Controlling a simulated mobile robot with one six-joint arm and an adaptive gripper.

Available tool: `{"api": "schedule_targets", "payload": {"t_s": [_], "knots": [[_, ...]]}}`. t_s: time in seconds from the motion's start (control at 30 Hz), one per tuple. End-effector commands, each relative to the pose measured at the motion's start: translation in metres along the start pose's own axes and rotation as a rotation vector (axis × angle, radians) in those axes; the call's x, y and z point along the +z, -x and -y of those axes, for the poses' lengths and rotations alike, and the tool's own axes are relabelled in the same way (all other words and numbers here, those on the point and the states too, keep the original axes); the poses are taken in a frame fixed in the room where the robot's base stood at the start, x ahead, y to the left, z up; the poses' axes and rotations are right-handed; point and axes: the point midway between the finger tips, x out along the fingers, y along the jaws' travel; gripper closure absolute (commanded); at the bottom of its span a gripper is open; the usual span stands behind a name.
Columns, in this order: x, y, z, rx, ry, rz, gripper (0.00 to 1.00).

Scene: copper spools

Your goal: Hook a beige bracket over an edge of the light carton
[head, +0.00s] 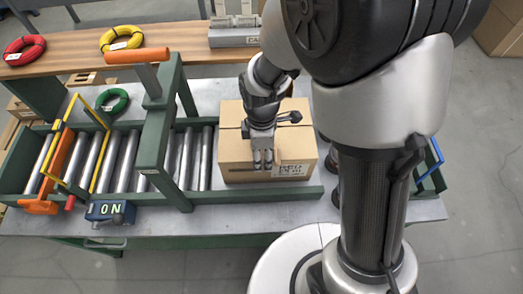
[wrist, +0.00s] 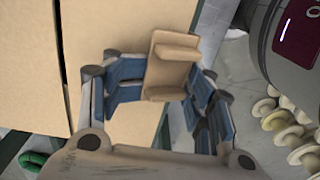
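The light carton (head: 240,150) sits at the right end of the roller conveyor in the head view. It also fills much of the wrist view (wrist: 110,30), with a dark seam down its face. The beige bracket (wrist: 172,65) is a small block with raised ledges. My gripper (wrist: 158,80) has its blue-padded fingers closed against both sides of the bracket. In the head view my gripper (head: 263,160) is over the carton's front side. In the wrist view the bracket overlaps the carton's edge; I cannot tell whether it touches it.
A green frame with an orange top bar (head: 137,56) stands over the rollers (head: 180,155). A yellow frame (head: 103,140) is farther left. Red (head: 25,48), yellow (head: 121,38) and green (head: 113,101) coils lie behind. Several cream rounded pieces (wrist: 285,125) show at right in the wrist view.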

Motion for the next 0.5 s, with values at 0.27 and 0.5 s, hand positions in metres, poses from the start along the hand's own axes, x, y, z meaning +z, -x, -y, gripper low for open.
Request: {"api": "schedule_targets", "payload": {"t_s": [0.27, 0.5], "knots": [[-0.0006, 0.0019, -0.0028, 0.008, -0.001, -0.002, 0.32], [-0.0008, 0.0025, -0.0035, 0.01, 0.0, -0.003, 0.32]]}}
